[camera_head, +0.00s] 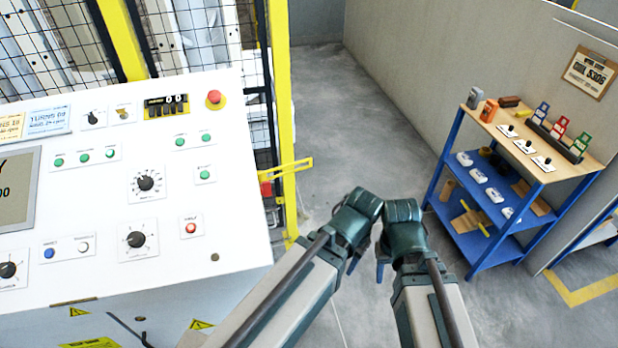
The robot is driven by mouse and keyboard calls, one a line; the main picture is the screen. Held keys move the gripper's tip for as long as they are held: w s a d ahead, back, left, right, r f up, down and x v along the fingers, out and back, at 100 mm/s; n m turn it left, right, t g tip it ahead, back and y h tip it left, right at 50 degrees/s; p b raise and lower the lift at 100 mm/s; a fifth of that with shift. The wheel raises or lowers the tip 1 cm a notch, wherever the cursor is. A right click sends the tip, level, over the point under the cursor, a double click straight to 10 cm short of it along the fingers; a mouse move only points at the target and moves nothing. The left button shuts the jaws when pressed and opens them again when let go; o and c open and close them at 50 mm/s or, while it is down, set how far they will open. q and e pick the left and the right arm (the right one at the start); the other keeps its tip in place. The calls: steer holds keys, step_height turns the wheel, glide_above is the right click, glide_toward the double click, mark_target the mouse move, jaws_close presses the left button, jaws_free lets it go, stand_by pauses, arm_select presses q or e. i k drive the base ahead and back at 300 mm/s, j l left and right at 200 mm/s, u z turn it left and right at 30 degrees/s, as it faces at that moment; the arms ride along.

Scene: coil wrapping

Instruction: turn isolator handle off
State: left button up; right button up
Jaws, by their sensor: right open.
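No handle can be surely identified as the isolator handle. A dark lever-like part (140,334) shows on the console's lower front, cut by the bottom edge. A yellow bar with a red block (266,189) sits at the yellow fence post, right of the console. My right gripper (382,271) is open and empty, pointing down over the floor, away from the console. My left gripper (352,264) hangs close beside it, partly hidden by its own wrist, so its jaws are unclear. Both are right of the console and touch nothing visible.
The white console (100,190) carries knobs, lamps and a red emergency button (214,97). A mesh fence (200,40) stands behind it. A blue shelf cart (480,245) with small devices stands right, by the wall. Grey floor between is clear.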

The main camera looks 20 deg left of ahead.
mark_target(265, 187)
steer(key=i+l, duration=0.15)
steer(key=l, duration=0.2)
steer(key=i+l, duration=0.35)
steer(key=l, duration=0.3)
steer(key=u, duration=1.55)
steer(key=i+l+z, duration=0.1)
steer(key=l, duration=0.3)
steer(key=i+l+z, duration=0.15)
steer(key=i+l, duration=0.15)
steer(key=i+l+z, duration=0.1)
steer(key=l, duration=0.4)
steer(key=i, duration=0.1)
